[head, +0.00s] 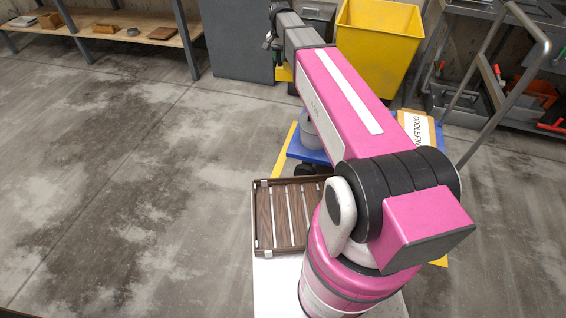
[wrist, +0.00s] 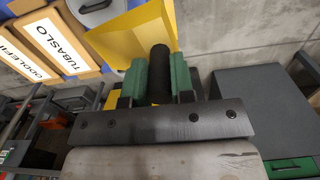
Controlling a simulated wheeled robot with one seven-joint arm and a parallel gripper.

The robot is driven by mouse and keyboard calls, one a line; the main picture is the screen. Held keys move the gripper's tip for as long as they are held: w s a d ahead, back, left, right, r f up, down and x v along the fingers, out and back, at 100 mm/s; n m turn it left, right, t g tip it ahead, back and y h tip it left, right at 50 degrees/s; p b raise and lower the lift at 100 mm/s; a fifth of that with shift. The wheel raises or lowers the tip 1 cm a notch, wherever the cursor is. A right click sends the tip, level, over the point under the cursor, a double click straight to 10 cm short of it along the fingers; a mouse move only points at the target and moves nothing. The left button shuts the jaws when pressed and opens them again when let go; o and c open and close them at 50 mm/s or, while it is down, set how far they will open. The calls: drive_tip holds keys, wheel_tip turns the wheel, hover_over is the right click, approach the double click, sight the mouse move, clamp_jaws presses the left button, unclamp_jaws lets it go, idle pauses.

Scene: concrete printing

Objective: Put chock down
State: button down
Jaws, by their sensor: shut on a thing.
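My gripper (head: 272,42) is at the far end of my outstretched arm in the head view, small and partly hidden by the arm. In the wrist view my gripper (wrist: 160,78) has its green fingers shut on the black grip of the chock (wrist: 130,38). The chock looks like a yellow wedge beyond the fingers, partly hidden by them. A bit of the yellow chock (head: 284,74) also shows below the gripper in the head view. I cannot tell whether its underside touches anything.
A yellow bin (head: 378,45) stands right of the gripper. A blue surface (head: 300,150) with a grey container (head: 311,128) lies below my arm, beside a slatted wooden crate (head: 262,215). A shelf (head: 130,20) stands back left. The floor (head: 130,160) at left is clear.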

drive_tip(key=a+f, duration=0.3)
drive_tip(key=f, duration=0.6)
drive_tip(key=a+f+m, duration=0.1)
drive_tip(key=a+f, duration=0.2)
drive_tip(key=f, duration=0.6)
drive_tip(key=a+f, duration=0.4)
drive_tip(key=f, duration=0.5)
drive_tip(key=s+a+f, duration=0.3)
drive_tip(key=f, duration=0.9)
drive_tip(key=s+a+f, duration=0.2)
drive_tip(key=s+f, duration=0.2)
drive_tip(key=f, duration=0.8)
drive_tip(key=shift+m, duration=0.5)
drive_tip(key=shift+w+d+f, duration=0.3)
drive_tip(key=shift+d+f, duration=1.55)
drive_tip(key=shift+d, duration=0.05)
drive_tip(key=shift+w+d+f, duration=0.35)
drive_tip(key=shift+d+f, duration=1.55)
drive_tip(key=shift+w+d+f, duration=0.3)
drive_tip(key=shift+d+f, duration=1.55)
drive_tip(key=shift+d, duration=0.05)
drive_tip(key=shift+f, duration=0.1)
drive_tip(key=c, duration=1.2)
unclamp_jaws()
drive_tip(key=shift+o, duration=1.1)
